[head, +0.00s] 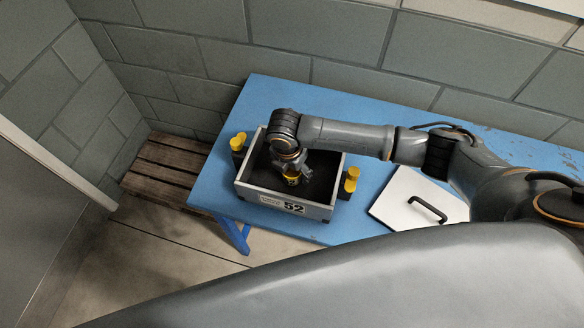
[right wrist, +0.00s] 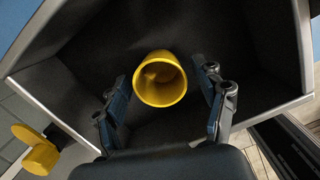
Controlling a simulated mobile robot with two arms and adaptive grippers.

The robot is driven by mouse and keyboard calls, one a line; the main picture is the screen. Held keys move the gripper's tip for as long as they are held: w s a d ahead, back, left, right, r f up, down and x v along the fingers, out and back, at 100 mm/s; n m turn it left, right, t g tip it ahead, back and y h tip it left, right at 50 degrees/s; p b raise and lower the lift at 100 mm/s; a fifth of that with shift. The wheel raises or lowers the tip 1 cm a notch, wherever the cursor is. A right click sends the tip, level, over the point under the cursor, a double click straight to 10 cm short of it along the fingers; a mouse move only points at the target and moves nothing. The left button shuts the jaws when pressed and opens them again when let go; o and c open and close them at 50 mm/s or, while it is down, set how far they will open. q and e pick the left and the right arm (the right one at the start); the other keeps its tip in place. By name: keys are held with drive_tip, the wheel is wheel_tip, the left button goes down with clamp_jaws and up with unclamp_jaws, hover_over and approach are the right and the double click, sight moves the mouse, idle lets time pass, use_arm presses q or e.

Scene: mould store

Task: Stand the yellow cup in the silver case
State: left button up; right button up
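The silver case (head: 243,190) is an open box with a dark lining and a label reading 52 on its front. It stands on the blue table. The yellow cup (head: 291,181) is inside it, below my right gripper (head: 291,168). In the right wrist view the cup (right wrist: 160,80) shows its open mouth towards the camera, over the dark floor of the case, and looks upright. The right gripper's fingers (right wrist: 165,95) are apart on either side of the cup, with gaps to it. Contact under the cup is hidden. My left gripper is not in view.
Yellow-topped fittings (head: 238,142) (head: 351,179) sit at both sides of the case. A white panel with a black handle (head: 400,205) lies to its right on the blue table (head: 215,185). A wooden pallet (head: 165,168) is on the floor at left. A block wall (head: 300,40) stands behind.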

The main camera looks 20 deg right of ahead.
drive_tip(key=shift+r, duration=0.1)
wheel_tip(320, 180, up, 12)
drive_tip(key=a+b, duration=0.1)
drive_tip(key=shift+s+b, duration=0.3)
drive_tip(key=shift+s, duration=0.15)
drive_tip(key=shift+s, duration=0.1)
idle(0.5)
